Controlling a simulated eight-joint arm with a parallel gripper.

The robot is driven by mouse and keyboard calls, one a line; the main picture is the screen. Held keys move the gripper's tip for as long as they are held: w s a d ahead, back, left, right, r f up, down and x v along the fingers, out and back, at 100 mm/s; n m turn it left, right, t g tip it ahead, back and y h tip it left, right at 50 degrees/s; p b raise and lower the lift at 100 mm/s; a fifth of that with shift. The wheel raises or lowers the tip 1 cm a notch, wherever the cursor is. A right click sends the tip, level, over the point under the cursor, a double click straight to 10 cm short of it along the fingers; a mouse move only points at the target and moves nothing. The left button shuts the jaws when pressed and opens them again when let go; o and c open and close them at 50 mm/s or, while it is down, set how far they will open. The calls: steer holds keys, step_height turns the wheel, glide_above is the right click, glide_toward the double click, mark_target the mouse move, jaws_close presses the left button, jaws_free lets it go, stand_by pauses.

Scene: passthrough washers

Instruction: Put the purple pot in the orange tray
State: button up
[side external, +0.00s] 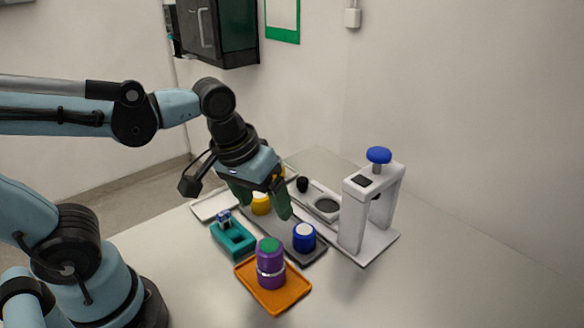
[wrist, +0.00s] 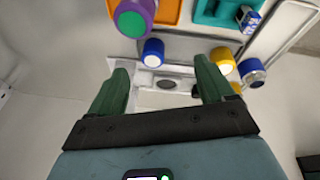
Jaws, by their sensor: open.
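The purple pot (side external: 270,254) has a green top and a pale band around it. It stands upright on the orange tray (side external: 295,292) in the side view. In the wrist view the pot (wrist: 146,12) is at the top left, with part of the orange tray (wrist: 169,10) beside it. My gripper (side external: 263,203) is open and empty, apart from the pot, above and behind it over the dark grey tray. In the wrist view both green fingers of my gripper (wrist: 162,66) are spread with no object held between them.
A blue pot (side external: 304,243) and a yellow pot (side external: 260,207) stand on the dark grey tray (side external: 313,255). A teal fixture (side external: 236,242) lies left of it. A white press (side external: 354,215) with a blue knob stands at right. The table's right front is clear.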

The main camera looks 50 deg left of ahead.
steer(key=a+m+t, duration=0.1)
steer(key=a+t, duration=0.1)
steer(key=w+a+m+t, duration=0.1)
steer(key=a+m, duration=0.1)
steer(key=shift+w+a+r+t+y, duration=0.15)
steer(key=shift+a+t+y, duration=0.15)
steer(key=shift+t, duration=0.1)
stand_by(0.9)
